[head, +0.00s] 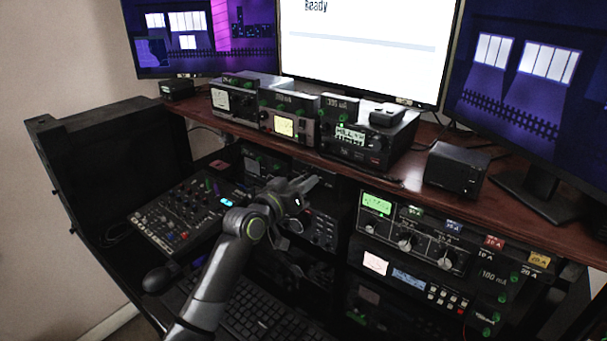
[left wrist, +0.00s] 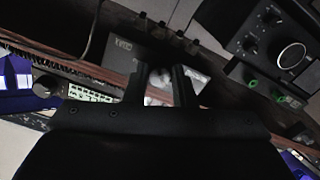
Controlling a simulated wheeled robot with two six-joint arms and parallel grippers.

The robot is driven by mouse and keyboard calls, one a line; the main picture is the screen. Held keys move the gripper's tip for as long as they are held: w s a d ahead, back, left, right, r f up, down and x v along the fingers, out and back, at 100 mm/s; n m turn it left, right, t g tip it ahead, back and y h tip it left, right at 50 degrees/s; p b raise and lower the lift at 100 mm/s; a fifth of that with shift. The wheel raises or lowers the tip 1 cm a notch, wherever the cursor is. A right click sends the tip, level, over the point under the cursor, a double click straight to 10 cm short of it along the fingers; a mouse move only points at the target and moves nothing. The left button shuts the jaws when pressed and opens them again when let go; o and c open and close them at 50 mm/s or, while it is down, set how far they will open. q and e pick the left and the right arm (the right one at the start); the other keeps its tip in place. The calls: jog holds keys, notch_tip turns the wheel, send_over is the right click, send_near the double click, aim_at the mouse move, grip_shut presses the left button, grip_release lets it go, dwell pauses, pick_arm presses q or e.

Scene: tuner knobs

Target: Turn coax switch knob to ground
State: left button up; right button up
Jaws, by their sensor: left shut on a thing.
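My left gripper (head: 308,183) reaches in from the lower left to the dark equipment below the shelf's front edge. In the left wrist view its two dark fingers (left wrist: 160,86) stand on either side of a small pale knob (left wrist: 158,92), and they are shut on it. The knob sits on a dark panel (left wrist: 122,43) with small pale lettering that I cannot read, so I cannot tell its setting. In the head view the gripper hides the knob. My right gripper does not show.
A wooden shelf (head: 400,190) with several radio units runs above the gripper. A mixing console (head: 180,215) lies to the left and a keyboard (head: 260,318) below. A tuner unit with several knobs (head: 415,235) is to the right.

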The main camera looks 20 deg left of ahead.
pick_arm(q)
jog(key=shift+n+p, duration=1.4)
jog(key=shift+n, duration=0.5)
jog(key=o, duration=1)
jog(key=b+v, duration=0.1)
jog(key=v, duration=1.6)
jog(key=shift+s, duration=0.2)
